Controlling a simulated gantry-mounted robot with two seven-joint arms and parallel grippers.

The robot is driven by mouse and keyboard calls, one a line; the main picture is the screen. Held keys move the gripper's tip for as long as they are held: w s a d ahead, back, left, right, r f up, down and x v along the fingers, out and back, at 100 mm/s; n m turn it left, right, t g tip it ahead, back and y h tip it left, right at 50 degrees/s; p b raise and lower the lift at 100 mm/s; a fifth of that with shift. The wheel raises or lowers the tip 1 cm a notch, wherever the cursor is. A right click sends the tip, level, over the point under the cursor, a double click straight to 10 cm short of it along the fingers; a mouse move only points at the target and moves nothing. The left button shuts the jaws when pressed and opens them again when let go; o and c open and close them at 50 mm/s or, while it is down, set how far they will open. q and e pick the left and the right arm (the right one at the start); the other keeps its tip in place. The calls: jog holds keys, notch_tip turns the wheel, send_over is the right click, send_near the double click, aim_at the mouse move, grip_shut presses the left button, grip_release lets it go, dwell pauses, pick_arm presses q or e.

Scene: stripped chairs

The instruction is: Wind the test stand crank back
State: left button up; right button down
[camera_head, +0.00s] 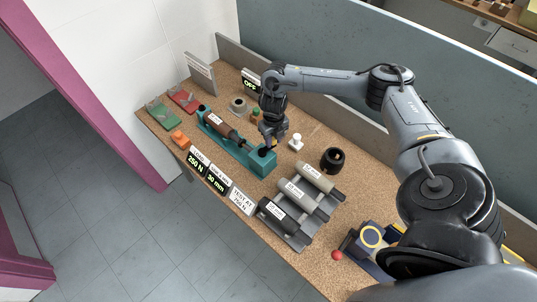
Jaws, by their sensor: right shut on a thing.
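The test stand (227,145) is a teal frame on the cork-topped bench, with a brown cylinder (221,127) lying in it. My right gripper (268,145) points down at the near right end of the stand. It is shut at the stand's end block, on what appears to be the crank; the crank itself is mostly hidden by the fingers. Two black displays at the bench's front edge read 250 N (197,163) and 30 mm (217,180). My left gripper is not in view.
Several labelled cylinders (299,192) lie in a grey rack right of the stand. A black ring (332,160), a white knob-like part (296,142) and a red ball (337,255) stand nearby. Red (184,98) and green (161,115) trays sit far left. A grey partition (385,60) runs behind the bench.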

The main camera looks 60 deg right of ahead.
jog(key=shift+f, duration=0.1)
jog(key=shift+w+d+f+n+b, duration=0.1)
jog(key=shift+w+n+b, duration=0.25)
jog(key=shift+n+b, duration=0.4)
jog(key=n, duration=0.1)
jog(key=w+n+b, duration=0.1)
jog(key=n, duration=0.1)
jog(key=shift+w+d, duration=0.15)
jog(key=n, duration=0.1)
jog(key=w+n, duration=0.1)
jog(key=n, duration=0.1)
jog(key=w+n, duration=0.1)
jog(key=n, duration=0.1)
jog(key=shift+a, duration=0.25)
